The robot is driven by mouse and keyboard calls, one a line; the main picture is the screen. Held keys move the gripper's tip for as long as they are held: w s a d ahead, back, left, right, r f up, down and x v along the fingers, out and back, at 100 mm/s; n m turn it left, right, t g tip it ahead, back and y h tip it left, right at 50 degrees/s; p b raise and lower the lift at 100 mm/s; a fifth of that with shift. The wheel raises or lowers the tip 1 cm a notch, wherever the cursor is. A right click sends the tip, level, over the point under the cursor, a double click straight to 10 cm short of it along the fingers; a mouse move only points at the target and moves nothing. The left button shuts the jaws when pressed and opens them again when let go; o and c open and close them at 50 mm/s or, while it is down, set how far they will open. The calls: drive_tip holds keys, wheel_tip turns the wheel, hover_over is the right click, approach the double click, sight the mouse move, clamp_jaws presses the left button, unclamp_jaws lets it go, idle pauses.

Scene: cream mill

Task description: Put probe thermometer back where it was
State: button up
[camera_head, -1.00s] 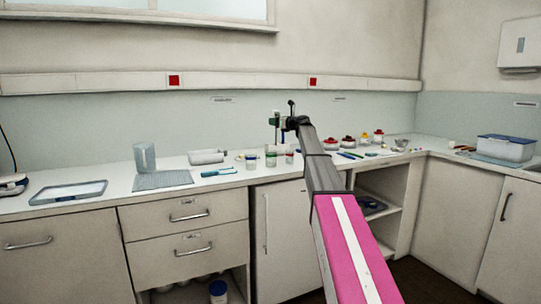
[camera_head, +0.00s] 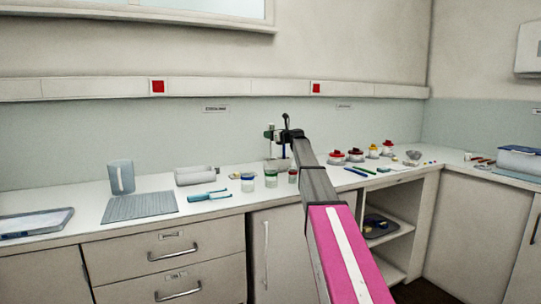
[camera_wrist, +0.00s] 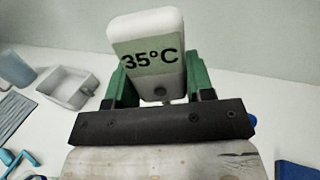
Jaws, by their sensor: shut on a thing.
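The probe thermometer (camera_wrist: 147,38) fills the top middle of the wrist view, a white body with a green display that reads 35°C. My gripper (camera_wrist: 160,88) is shut on it, with a green finger on each side. In the head view my gripper (camera_head: 277,136) is above the back of the counter, beyond several small jars. The thermometer is small there, and its probe is hard to make out. I cannot tell if its tip touches anything.
Small jars (camera_head: 271,179) stand on the counter (camera_head: 80,214) near my arm. To their left are teal tongs (camera_head: 209,195), a white tray (camera_head: 195,176), a grey mat (camera_head: 138,206) and a clear jug (camera_head: 121,178). Red-topped pots (camera_head: 355,156) stand to the right.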

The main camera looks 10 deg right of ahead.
drive_tip(key=shift+f, duration=3.55)
drive_tip(key=o, duration=1)
drive_tip(key=shift+f, duration=0.1)
drive_tip(key=shift+o, duration=0.2)
drive_tip(key=v, duration=1.2)
